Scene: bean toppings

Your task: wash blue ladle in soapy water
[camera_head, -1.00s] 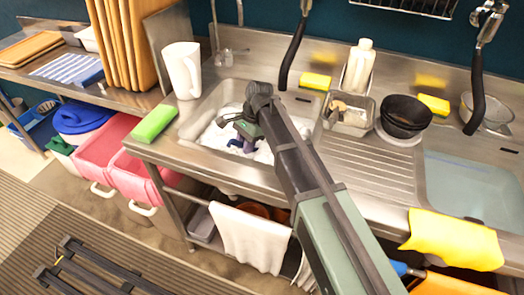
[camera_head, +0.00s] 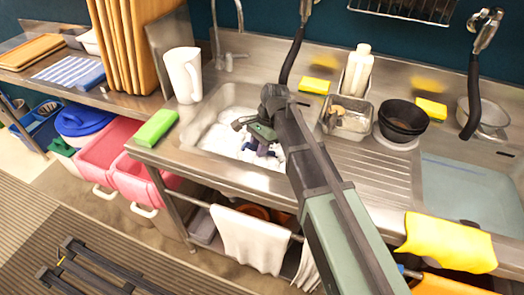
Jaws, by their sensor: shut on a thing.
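The sink basin (camera_head: 205,116) on the left is filled with white soapy foam (camera_head: 222,138). My gripper (camera_head: 262,150) is down inside this basin, at the foam, toward its right side. A small dark blue piece (camera_head: 264,149) shows at the fingertips, seemingly part of the blue ladle. The gripper is shut on it. The rest of the ladle is hidden by the foam and my gripper, so I cannot tell its tilt or how deep it sits.
A white pitcher (camera_head: 184,75) and a green sponge (camera_head: 156,127) stand left of the basin. A metal caddy (camera_head: 347,118) with a white bottle (camera_head: 357,70), dark bowls (camera_head: 403,117) and yellow sponges (camera_head: 315,86) are to the right. A second basin (camera_head: 470,185) lies far right.

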